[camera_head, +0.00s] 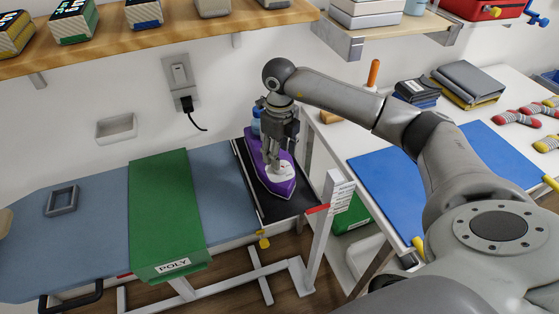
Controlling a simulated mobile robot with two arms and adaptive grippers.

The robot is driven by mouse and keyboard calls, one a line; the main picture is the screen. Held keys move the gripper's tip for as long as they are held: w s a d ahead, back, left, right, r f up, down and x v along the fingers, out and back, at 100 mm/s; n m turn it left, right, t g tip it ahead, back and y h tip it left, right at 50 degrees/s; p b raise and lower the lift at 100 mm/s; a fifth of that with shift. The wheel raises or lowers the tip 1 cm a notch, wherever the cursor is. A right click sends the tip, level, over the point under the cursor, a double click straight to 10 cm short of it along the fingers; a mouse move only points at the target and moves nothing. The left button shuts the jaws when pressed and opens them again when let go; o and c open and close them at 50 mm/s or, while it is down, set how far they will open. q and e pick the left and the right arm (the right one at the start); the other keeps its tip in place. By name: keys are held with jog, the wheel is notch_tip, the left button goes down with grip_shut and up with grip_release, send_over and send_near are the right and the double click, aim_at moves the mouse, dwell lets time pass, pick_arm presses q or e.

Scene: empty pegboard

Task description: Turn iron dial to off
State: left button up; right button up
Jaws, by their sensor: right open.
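The purple iron (283,187) with a white top lies on a black rest (244,172) at the right end of the ironing board. Its tip points toward the front of the picture. My right gripper (275,165) is open, reaching down over the iron's upper part. The dial is hidden or too small to make out under the gripper, and I cannot tell whether the fingers touch the iron. My left gripper is not in view.
A green cloth marked POLY (165,205) drapes over the blue ironing board (90,235). A wall outlet (179,78) holds a black plug. A white table (345,135) with a blue mat (398,185) stands at right. A wooden shelf (165,45) hangs above.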

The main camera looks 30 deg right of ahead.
jog(key=shift+f+p, duration=0.45)
jog(key=shift+f, duration=1.75)
jog(key=shift+c, duration=0.3)
jog(key=c, duration=1)
